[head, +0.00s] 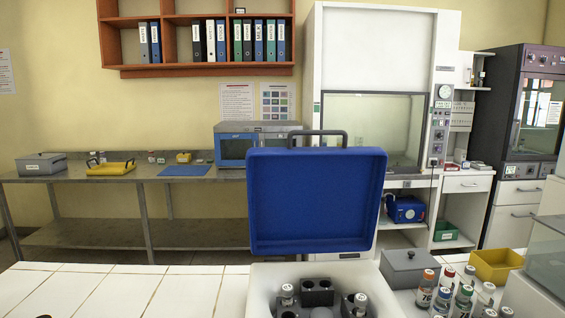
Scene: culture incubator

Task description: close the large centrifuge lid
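The large centrifuge (263,292) stands at the bottom middle of the head view, on the white tiled bench. Its blue lid (318,203) stands upright at the back, open, with a dark grey handle (318,133) at its top edge. Inside the bowl are dark rotor buckets (317,291), and capped vials (287,294) stand in some of them. The lower front of the centrifuge is cut off by the frame. Neither of my grippers shows in this view.
Several capped bottles (425,288) stand right of the centrifuge, near a grey lidded box (409,268) and a yellow bin (496,265). A clear-walled case (545,250) is at the right edge. The tiled bench (120,290) on the left is clear.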

